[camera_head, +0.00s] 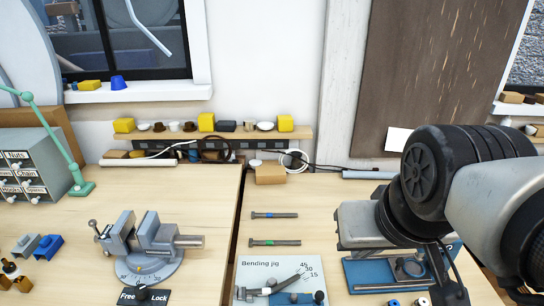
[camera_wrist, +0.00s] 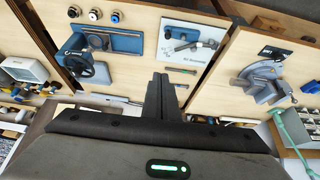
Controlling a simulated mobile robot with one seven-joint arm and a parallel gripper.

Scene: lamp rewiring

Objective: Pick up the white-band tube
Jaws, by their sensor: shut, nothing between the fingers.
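I cannot make out a white-band tube in either view. Two grey tubes lie apart on the bench above the bending jig in the head view: one with a blue band (camera_head: 274,215) and one with a green band (camera_head: 274,242). The green-band tube (camera_wrist: 181,70) and blue-band tube (camera_wrist: 180,86) also show in the wrist view, right of my gripper (camera_wrist: 162,76). My gripper is shut and empty, its dark fingers together. It hides part of the bench behind it. In the head view my arm covers the right side, and my fingers are not visible there.
A grey vise (camera_head: 145,243) stands on the left bench. The bending jig board (camera_head: 255,268) lies at the front middle. A blue-based machine (camera_head: 365,272) is partly behind my arm. A cardboard block (camera_head: 269,174) sits at the back. Bare wood surrounds the two tubes.

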